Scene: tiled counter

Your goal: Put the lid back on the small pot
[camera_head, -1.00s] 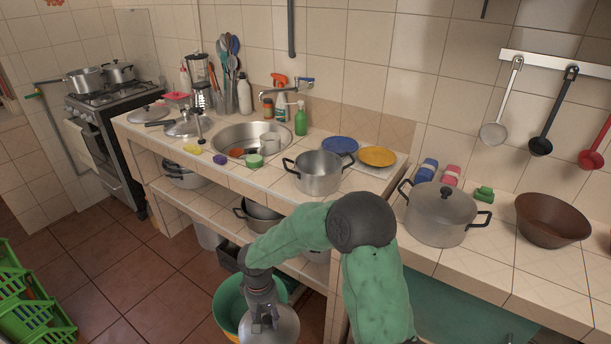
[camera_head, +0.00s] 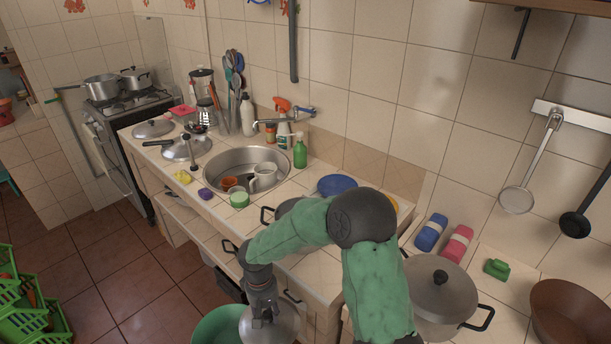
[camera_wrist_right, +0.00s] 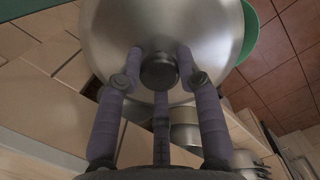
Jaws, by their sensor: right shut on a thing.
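My right gripper (camera_head: 264,318) is low in front of the counter and shut on the knob of a round metal lid (camera_head: 283,327). In the right wrist view the fingers (camera_wrist_right: 160,62) stand around the dark knob, and the silvery lid (camera_wrist_right: 215,30) fills the top. The small pot (camera_head: 288,208), a metal pot with dark handles, stands on the counter right of the sink. My right arm hides much of it. The lid is apart from the pot, below and in front of it. My left gripper is not in view.
A large lidded pot (camera_head: 437,300) stands at the right, near a brown bowl (camera_head: 575,312). A blue plate (camera_head: 338,184) lies behind the small pot. The sink (camera_head: 222,178) is left of it. A green bucket (camera_head: 215,328) stands on the floor beside the held lid.

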